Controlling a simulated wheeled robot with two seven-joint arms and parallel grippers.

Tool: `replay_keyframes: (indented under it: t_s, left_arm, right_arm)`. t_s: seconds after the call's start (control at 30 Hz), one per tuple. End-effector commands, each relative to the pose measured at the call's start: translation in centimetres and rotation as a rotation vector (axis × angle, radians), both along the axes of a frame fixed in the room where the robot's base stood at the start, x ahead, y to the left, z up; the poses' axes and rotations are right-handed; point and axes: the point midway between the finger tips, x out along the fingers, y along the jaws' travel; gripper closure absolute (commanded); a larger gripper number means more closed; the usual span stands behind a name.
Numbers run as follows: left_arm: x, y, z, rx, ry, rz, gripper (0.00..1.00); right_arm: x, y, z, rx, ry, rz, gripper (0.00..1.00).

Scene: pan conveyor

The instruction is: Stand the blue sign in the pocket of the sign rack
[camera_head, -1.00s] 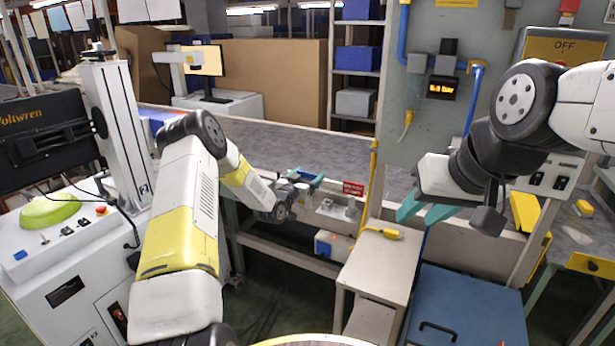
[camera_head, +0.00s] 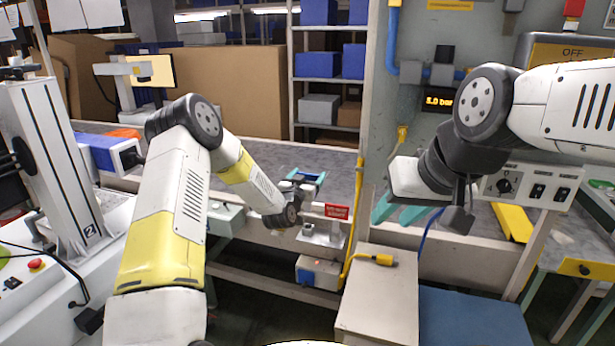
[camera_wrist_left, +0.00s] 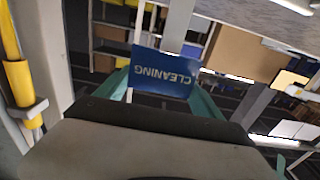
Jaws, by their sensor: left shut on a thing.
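The blue sign shows in the left wrist view (camera_wrist_left: 165,72), with "CLEANING" upside down on it. In the head view the sign (camera_head: 311,176) is a small blue piece at the end of my left arm. My left gripper (camera_head: 302,182) is shut on it, and its teal fingers stand either side of the sign in the wrist view. The sign is held above the conveyor's front edge. A small grey fixture (camera_head: 320,236) is below it; I cannot tell whether this is the sign rack. My right gripper (camera_head: 399,211) is empty, its teal fingers apart.
A red label (camera_head: 337,211) stands by the fixture. A pale cabinet (camera_head: 377,291) with a yellow plug on top stands in front, beside a blue surface (camera_head: 472,318). The conveyor belt (camera_head: 260,152) looks clear behind the left gripper. A grey panel post rises right of centre.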

Motion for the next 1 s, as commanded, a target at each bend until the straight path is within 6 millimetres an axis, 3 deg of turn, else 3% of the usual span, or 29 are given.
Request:
replay_keyframes:
  t_s: [0.53,1.0]
  left_arm:
    - [0.0,0.0,-4.7,-0.001,0.001,0.000,0.89]
    - [0.0,0.0,-5.6,0.000,-0.001,0.000,0.89]
  right_arm:
    - [0.0,0.0,0.0,0.000,0.000,0.000,0.64]
    - [0.0,0.0,0.0,0.000,0.000,0.000,0.64]
